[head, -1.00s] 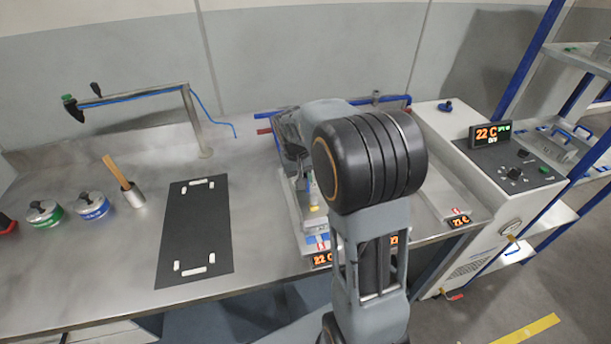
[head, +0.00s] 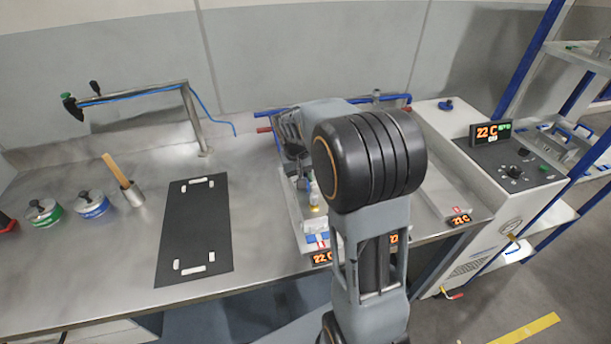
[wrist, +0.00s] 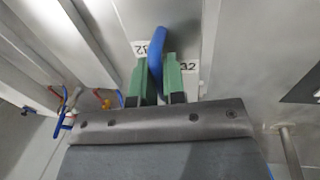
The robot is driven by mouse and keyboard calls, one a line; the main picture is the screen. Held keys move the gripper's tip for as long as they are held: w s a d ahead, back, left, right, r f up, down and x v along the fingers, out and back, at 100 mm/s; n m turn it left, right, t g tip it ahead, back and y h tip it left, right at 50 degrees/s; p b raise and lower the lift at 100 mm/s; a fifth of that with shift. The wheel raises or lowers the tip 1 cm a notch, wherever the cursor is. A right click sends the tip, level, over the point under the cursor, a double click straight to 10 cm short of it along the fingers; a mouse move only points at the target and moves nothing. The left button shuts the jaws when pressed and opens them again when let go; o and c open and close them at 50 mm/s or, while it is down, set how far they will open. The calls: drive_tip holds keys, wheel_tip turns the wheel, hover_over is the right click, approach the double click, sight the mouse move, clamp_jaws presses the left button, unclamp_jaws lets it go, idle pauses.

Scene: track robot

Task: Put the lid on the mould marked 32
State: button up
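In the wrist view, the two green fingers of my gripper (wrist: 158,82) stand close on either side of a blue handle (wrist: 156,45) and appear to touch it. The handle is on a grey metal plate (wrist: 180,15), which looks like the lid. White labels marked 32 (wrist: 188,67) show on both sides of the fingers. In the head view, my arm hides most of the gripper and the plate. I cannot tell the mould apart from the lid, or whether they touch.
A black mat (head: 195,235) with white corner marks lies on the steel bench (head: 90,270). Green and blue tins (head: 93,205) and a pot with a wooden handle (head: 133,195) stand left. A control unit (head: 510,165) reading 22 C is right. A blue-framed rack (head: 545,60) stands beyond.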

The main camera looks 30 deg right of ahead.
drive_tip(key=o, duration=0.6)
drive_tip(key=shift+c, duration=0.2)
wheel_tip(320, 180, up, 14)
drive_tip(key=a, duration=0.2)
drive_tip(key=shift+w+a+f, duration=0.2)
drive_tip(key=shift+w+a, duration=0.05)
drive_tip(key=shift+a, duration=0.1)
drive_tip(key=s+a+f+n+t+y, duration=0.1)
drive_tip(key=s+a+f+t, duration=0.1)
drive_tip(key=s, duration=0.6)
drive_tip(key=s+a+f+n+t+y, duration=0.1)
drive_tip(key=s+a+f, duration=0.3)
drive_tip(key=s, duration=0.4)
drive_tip(key=shift+s+a+f+t, duration=0.25)
drive_tip(key=shift+a+f+t, duration=0.15)
drive_tip(key=shift+f+t, duration=0.35)
